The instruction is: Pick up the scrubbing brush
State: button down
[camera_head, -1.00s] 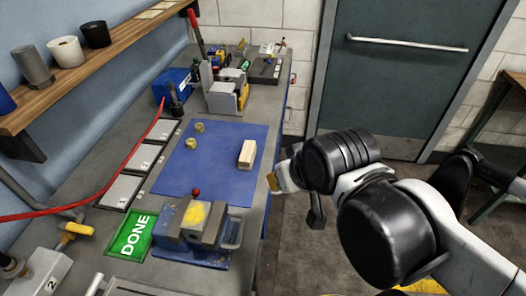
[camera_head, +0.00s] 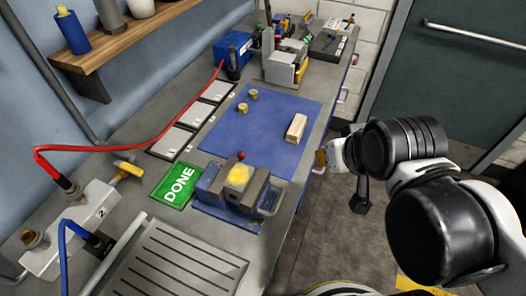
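A small pale wooden block (camera_head: 297,128), which looks like the scrubbing brush, lies on the blue mat (camera_head: 228,138) near its right edge. Its bristles cannot be made out. My gripper (camera_head: 321,160) is to the right of the bench's edge, beside and apart from the brush.
Two small brass pieces (camera_head: 247,102) lie on the mat's far left. A blue vise (camera_head: 238,188) with a red knob stands in front, beside a green DONE sign (camera_head: 178,185). A blue box and tools (camera_head: 285,62) stand at the back. A red hose crosses the left side.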

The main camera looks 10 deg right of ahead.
aim_at(294, 133)
jog(key=i+l, duration=0.15)
jog(key=l, duration=0.2)
jog(key=i+l+u, duration=0.15)
jog(key=i+l, duration=0.2)
jog(key=l, duration=0.3)
jog(key=i+l+u, duration=0.1)
jog(key=l, duration=0.25)
jog(key=i+l+u, duration=0.1)
jog(key=l, duration=0.3)
jog(key=i, duration=0.05)
